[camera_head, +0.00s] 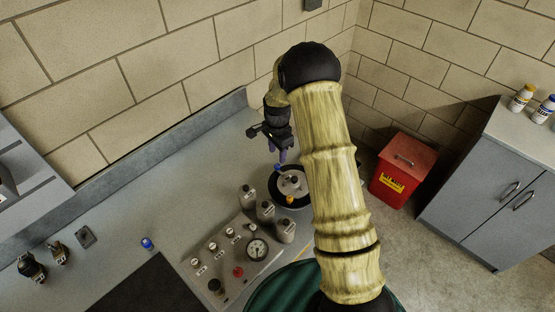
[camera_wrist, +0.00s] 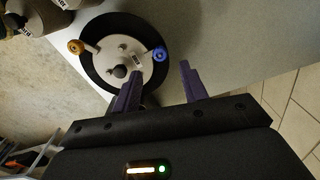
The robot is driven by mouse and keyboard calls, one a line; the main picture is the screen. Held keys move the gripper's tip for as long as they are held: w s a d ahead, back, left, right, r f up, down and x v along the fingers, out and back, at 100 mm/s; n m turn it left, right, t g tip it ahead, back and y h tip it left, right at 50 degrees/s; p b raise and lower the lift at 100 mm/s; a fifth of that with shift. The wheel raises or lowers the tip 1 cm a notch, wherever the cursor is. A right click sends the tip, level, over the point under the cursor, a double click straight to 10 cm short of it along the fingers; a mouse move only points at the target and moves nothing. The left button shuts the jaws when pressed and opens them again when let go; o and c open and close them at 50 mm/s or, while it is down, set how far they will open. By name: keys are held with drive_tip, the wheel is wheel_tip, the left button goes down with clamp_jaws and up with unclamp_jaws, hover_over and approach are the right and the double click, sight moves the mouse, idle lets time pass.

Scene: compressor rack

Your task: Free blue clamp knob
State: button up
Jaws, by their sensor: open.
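The blue clamp knob (camera_wrist: 159,54) sits at the rim of a round pot with a pale lid and dark rim (camera_wrist: 95,68). In the head view the blue knob (camera_head: 278,167) is at the pot's far left side, just below my gripper (camera_head: 277,155). In the wrist view my gripper (camera_wrist: 158,82) has two purple fingers, apart and empty. The blue knob lies beyond the fingertips, between their lines, and no contact shows. An orange knob (camera_wrist: 75,47) is on the opposite side of the lid, with a black centre knob (camera_wrist: 120,71) between. My arm hides part of the pot's right side in the head view.
A loose blue-topped item (camera_head: 147,243) lies on the bench at left. The back wall is close behind my gripper. A red bin (camera_head: 404,170) stands on the floor at right.

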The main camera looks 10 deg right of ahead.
sight(277, 166)
wheel_tip(277, 166, down, 6)
drive_tip(key=shift+f+p, duration=0.1)
drive_tip(key=shift+p, duration=0.7)
clamp_jaws()
